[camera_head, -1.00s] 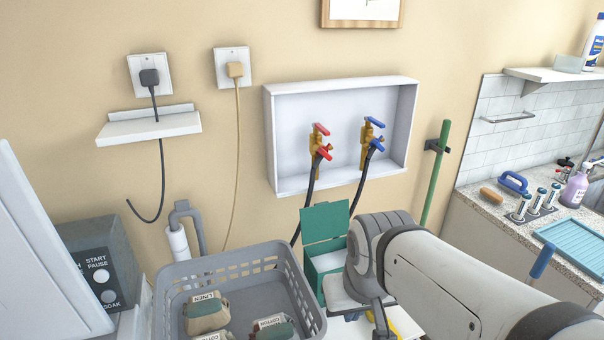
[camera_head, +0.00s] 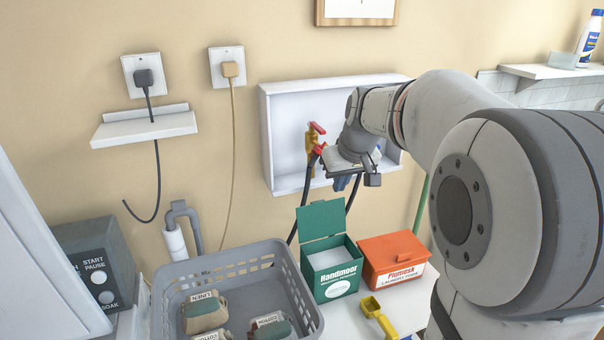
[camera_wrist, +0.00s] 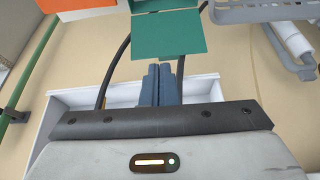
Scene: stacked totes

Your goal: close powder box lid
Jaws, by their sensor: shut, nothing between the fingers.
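The green powder box (camera_head: 331,272) labelled Handmoor stands open, white showing inside. Its green lid (camera_head: 321,219) is raised upright at the back. The lid also shows in the wrist view (camera_wrist: 168,33), beyond my fingertips. My gripper (camera_head: 343,183) is above and slightly right of the raised lid, pointing down in front of the wall recess. In the wrist view its blue fingers (camera_wrist: 160,72) are together and empty. I see no contact with the lid.
An orange powder box (camera_head: 393,258) with its lid down stands right of the green one. A yellow scoop (camera_head: 379,318) lies in front. A grey basket (camera_head: 240,291) with bundles stands left. Taps and hoses (camera_head: 312,150) are behind my gripper.

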